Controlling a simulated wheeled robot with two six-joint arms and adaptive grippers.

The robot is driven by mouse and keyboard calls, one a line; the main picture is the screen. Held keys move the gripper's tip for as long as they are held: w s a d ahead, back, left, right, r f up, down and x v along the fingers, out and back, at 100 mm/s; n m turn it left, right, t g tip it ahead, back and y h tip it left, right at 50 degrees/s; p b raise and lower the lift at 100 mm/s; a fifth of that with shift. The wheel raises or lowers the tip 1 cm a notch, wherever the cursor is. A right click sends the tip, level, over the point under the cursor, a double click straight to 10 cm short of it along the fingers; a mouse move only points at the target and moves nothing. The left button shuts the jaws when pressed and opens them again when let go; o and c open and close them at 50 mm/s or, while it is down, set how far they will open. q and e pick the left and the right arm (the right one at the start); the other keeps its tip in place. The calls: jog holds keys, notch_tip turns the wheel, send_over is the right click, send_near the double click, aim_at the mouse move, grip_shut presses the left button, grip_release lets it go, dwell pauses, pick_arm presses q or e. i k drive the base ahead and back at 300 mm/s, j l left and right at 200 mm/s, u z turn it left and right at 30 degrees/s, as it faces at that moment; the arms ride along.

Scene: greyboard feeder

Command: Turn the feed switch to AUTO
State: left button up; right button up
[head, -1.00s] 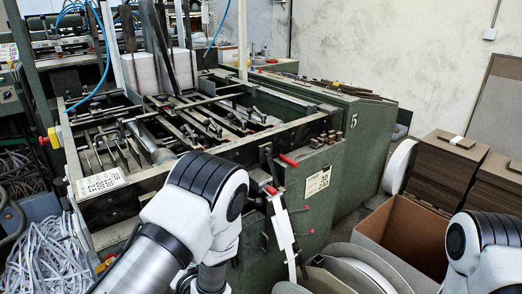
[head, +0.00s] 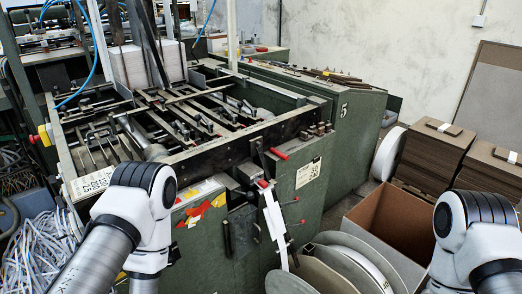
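The green feeder machine (head: 345,150), marked 5, fills the middle of the head view. I cannot pick out a feed switch or an AUTO label on it. Its near side has a red-tipped lever (head: 279,153), a white bar (head: 273,222) below a red knob, and small red-ended handles (head: 292,199). A red and yellow button (head: 44,135) is on the far left side. My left arm stands before the machine's near left corner and hides part of its front. My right arm is at the lower right. Neither gripper shows.
An open cardboard box (head: 388,225) stands right of the machine, with stacks of brown board (head: 437,157) behind it. Large discs (head: 340,265) lean at the machine's foot. A heap of white strips (head: 45,255) lies at lower left. A pale wall (head: 400,50) closes the back.

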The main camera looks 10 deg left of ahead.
aim_at(61, 201)
jog(key=j+u, duration=0.4)
jog(key=i+j+u, duration=0.1)
jog(key=j+u, duration=0.25)
jog(key=j, duration=0.15)
jog(key=i+j+u, duration=0.1)
jog(key=j+u, duration=0.3)
